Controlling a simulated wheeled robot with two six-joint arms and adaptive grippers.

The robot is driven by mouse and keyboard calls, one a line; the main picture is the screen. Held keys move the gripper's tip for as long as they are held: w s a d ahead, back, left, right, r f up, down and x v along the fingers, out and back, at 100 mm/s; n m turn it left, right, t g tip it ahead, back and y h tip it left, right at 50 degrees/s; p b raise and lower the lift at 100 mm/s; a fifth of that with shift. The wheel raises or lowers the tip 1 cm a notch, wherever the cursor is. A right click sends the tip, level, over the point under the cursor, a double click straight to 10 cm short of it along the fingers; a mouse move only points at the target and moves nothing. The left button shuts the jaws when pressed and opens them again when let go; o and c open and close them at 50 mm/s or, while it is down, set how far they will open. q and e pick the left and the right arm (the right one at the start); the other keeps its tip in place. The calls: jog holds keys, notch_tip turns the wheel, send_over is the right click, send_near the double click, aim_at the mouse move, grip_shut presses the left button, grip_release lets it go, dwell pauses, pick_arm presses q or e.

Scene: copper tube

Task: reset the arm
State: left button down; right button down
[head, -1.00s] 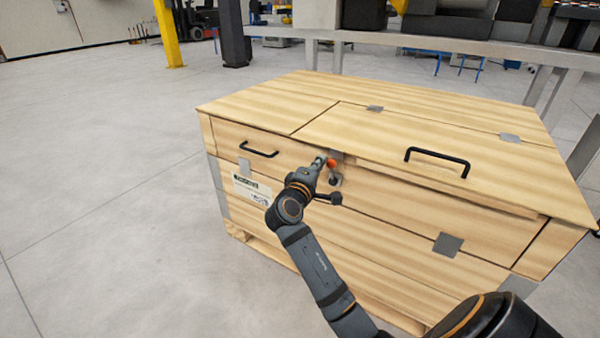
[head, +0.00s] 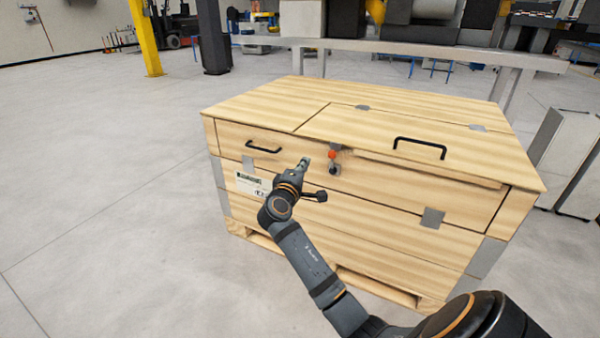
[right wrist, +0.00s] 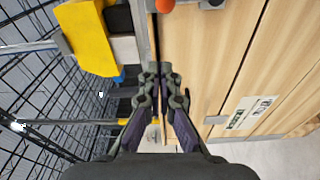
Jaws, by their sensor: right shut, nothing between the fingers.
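My right gripper (head: 303,163) is in front of the wooden crate's (head: 370,223) front face, just left of an orange-red knob (head: 332,154) on a latch. In the right wrist view, its fingers (right wrist: 160,75) are closed together with nothing between them. The orange knob shows at the top edge of that view (right wrist: 165,4). The crate's lid is closed, with a black handle (head: 419,148) on its right panel and another black handle (head: 263,148) on the front left. My left gripper is not in view.
A grey workbench (head: 430,51) with machinery stands behind the crate. A yellow post (head: 144,38) and a dark post (head: 212,38) stand at the back left. A grey cabinet (head: 566,160) is at the right. The floor at left is clear.

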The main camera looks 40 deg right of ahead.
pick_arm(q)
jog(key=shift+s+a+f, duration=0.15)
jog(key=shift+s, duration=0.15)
